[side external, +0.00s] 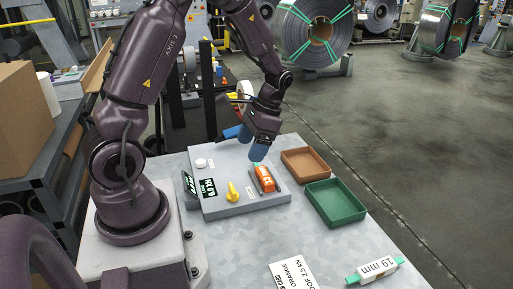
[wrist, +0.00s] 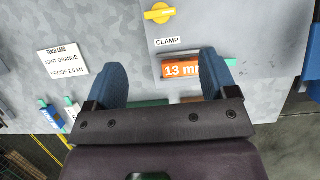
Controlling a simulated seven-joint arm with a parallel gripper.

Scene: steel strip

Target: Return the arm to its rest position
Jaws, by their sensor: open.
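My gripper (side external: 246,143) has blue fingers and hangs over the grey fixture panel (side external: 213,167), just above and behind the orange piece marked 13 mm (side external: 265,180). In the wrist view the fingers (wrist: 163,68) are spread wide with nothing gripped between them. The orange piece also shows there (wrist: 180,70), beside the right finger, which hides part of its right end. It lies at the fixture spot labelled CLAMP. My arm is bent forward over the bench.
A yellow knob (side external: 233,192) and a white button (side external: 201,163) stand on the panel beside a small display (side external: 208,188). A brown tray (side external: 305,165) and green tray (side external: 335,203) sit right. A printed card (side external: 291,273) and 19 mm piece (side external: 375,270) lie at the front.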

